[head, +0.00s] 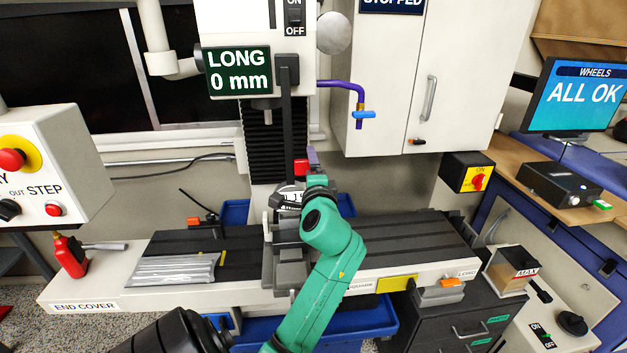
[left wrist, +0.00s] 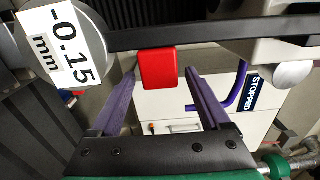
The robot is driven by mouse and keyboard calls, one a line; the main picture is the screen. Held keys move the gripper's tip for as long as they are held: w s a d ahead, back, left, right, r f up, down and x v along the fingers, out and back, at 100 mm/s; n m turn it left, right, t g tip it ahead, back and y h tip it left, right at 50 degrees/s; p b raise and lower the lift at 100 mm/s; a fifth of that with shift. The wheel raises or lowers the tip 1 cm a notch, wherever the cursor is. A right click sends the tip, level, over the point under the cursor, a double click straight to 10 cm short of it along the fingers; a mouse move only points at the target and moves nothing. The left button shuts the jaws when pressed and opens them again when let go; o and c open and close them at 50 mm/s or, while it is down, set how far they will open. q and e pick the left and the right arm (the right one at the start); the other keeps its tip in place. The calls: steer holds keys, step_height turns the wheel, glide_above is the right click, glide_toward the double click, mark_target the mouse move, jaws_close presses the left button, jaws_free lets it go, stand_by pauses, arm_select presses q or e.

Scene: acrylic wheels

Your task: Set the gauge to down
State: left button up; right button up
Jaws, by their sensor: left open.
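The gauge (head: 289,196) is a round dial with a white label at the lower end of a dark arm (head: 287,115). The arm hangs almost straight down from the machine head. In the left wrist view the gauge (left wrist: 62,45) reads -0.15 mm, and a red block (left wrist: 158,70) sticks out from the arm (left wrist: 200,35). The red block also shows in the head view (head: 301,167). My left gripper (head: 312,158) is beside the red block. Its purple fingers (left wrist: 160,98) are open, one on each side of the block; contact cannot be told. My right gripper is out of view.
A slotted machine table (head: 410,235) lies below, with a vise (head: 288,265) under the gauge. A purple hose (head: 345,84) with a blue valve hangs to the right. A red oil can (head: 70,257) stands at the left. The display (head: 238,72) reads LONG 0 mm.

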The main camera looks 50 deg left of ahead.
arm_select(q)
steer(key=b+v, duration=0.2)
steer(key=v, duration=0.8)
steer(key=shift+s+d+b, duration=0.2)
steer(key=shift+s+b, duration=0.15)
steer(key=shift+s, duration=0.05)
